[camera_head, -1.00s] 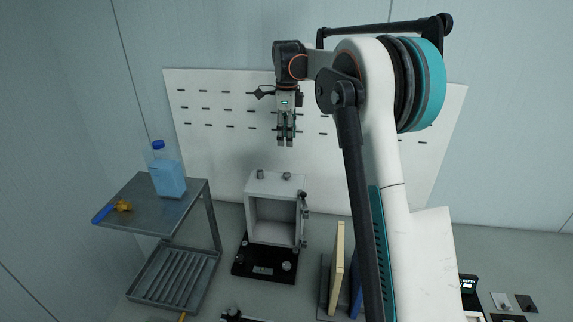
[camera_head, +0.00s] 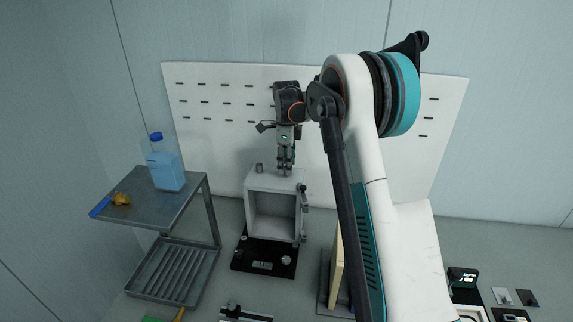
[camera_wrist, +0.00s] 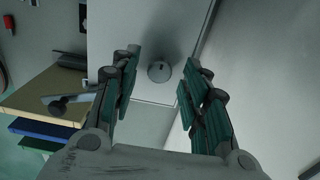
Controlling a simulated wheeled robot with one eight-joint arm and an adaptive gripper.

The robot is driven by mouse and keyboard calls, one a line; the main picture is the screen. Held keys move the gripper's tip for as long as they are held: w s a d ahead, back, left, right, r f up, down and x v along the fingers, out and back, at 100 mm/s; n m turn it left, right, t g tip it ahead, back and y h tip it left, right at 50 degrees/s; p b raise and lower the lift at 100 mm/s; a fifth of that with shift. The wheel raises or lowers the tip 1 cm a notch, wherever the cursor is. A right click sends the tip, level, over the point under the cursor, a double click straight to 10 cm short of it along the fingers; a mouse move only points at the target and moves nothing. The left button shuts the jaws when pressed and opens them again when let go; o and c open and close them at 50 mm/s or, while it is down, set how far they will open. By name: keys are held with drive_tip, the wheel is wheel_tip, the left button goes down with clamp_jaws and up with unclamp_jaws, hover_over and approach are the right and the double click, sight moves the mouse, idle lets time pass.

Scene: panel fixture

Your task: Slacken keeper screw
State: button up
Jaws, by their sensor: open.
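A grey box (camera_head: 250,215) with an open front stands on a black base. My gripper (camera_head: 285,172) points straight down at the right part of its top. In the wrist view my gripper (camera_wrist: 158,82) is open and empty, its green-padded fingers on either side of a round grey screw head (camera_wrist: 159,71) with a small dark mark. The screw head sits slightly beyond the fingertips; I cannot tell the height gap. My fingers largely hide it in the head view. A second knob (camera_head: 259,168) shows on the left of the box top. Which one is the keeper screw is not labelled.
A metal cart (camera_head: 150,205) with a blue bottle (camera_head: 166,170) stands left. A white slotted panel (camera_head: 215,130) is behind the box. Dark side fittings (camera_head: 303,205) stick out from the box's right. An upright cream board (camera_head: 337,270) stands right of the base.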

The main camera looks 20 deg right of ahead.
drive_tip(key=shift+f, duration=0.2)
drive_tip(key=shift+c, duration=0.3)
clamp_jaws()
